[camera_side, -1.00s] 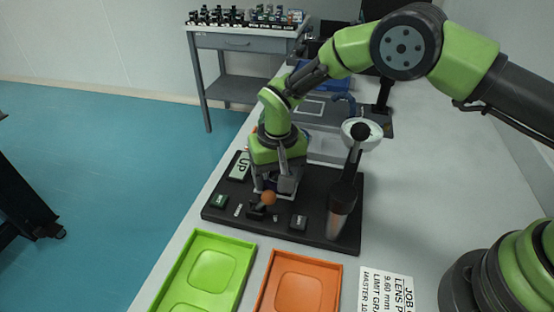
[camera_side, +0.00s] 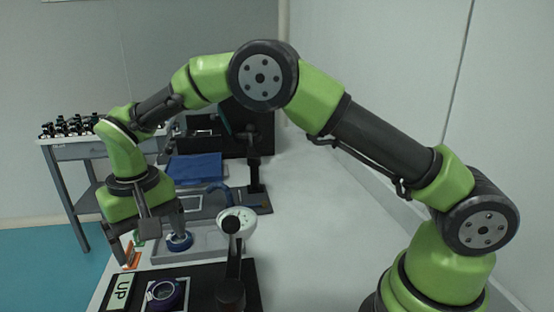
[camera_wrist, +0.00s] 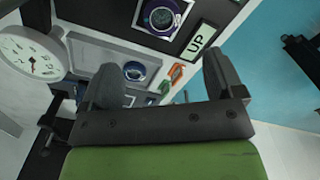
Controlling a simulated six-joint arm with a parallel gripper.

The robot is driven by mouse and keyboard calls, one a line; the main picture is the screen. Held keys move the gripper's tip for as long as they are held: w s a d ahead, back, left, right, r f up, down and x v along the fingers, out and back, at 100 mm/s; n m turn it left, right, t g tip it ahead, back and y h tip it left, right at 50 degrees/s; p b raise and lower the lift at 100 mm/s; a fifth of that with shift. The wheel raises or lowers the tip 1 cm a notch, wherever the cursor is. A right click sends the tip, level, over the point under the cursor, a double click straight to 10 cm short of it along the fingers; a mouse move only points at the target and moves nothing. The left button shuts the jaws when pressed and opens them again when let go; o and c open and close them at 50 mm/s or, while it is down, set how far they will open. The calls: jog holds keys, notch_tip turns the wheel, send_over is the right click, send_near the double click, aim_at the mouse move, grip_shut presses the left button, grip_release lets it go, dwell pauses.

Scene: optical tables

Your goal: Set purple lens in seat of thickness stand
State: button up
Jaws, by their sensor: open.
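A purple-rimmed lens (camera_side: 165,294) lies on a pale square plate on the black board (camera_side: 205,280), beside the UP label. It also shows in the wrist view (camera_wrist: 161,16). The thickness stand has a round dial gauge (camera_wrist: 33,52) on a dark post (camera_side: 233,262); I cannot make out its seat. A blue-rimmed lens (camera_side: 180,241) sits in the grey tray (camera_side: 208,243) behind the board and also shows in the wrist view (camera_wrist: 134,71). My gripper (camera_wrist: 165,82) is open with nothing between its fingers. In the side view my gripper (camera_side: 134,238) hangs above and left of the board.
An UP label (camera_side: 119,291) lies at the board's left. Small orange and green pieces (camera_wrist: 172,79) are near the grey tray. A blue box (camera_side: 196,168) and a dark screen (camera_side: 252,128) stand farther back. The white bench right of the dial post is clear.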

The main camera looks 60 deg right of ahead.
jog(key=s+d+r+t+y, duration=0.1)
jog(key=s+d+r, duration=0.2)
jog(key=r, duration=0.2)
jog(key=s+d+r+m+t, duration=0.1)
jog(key=s+d+r, duration=0.2)
jog(key=r, duration=0.3)
jog(key=s+d+r+t+y, duration=0.1)
jog(key=s+d+r, duration=0.15)
jog(key=r, duration=0.25)
jog(key=s+d+t, duration=0.2)
jog(key=s, duration=0.5)
jog(key=s+d+t, duration=0.2)
jog(key=s, duration=0.6)
jog(key=shift+s+d+r+m, duration=0.25)
jog(key=shift+r+m, duration=0.05)
jog(key=shift+m, duration=0.1)
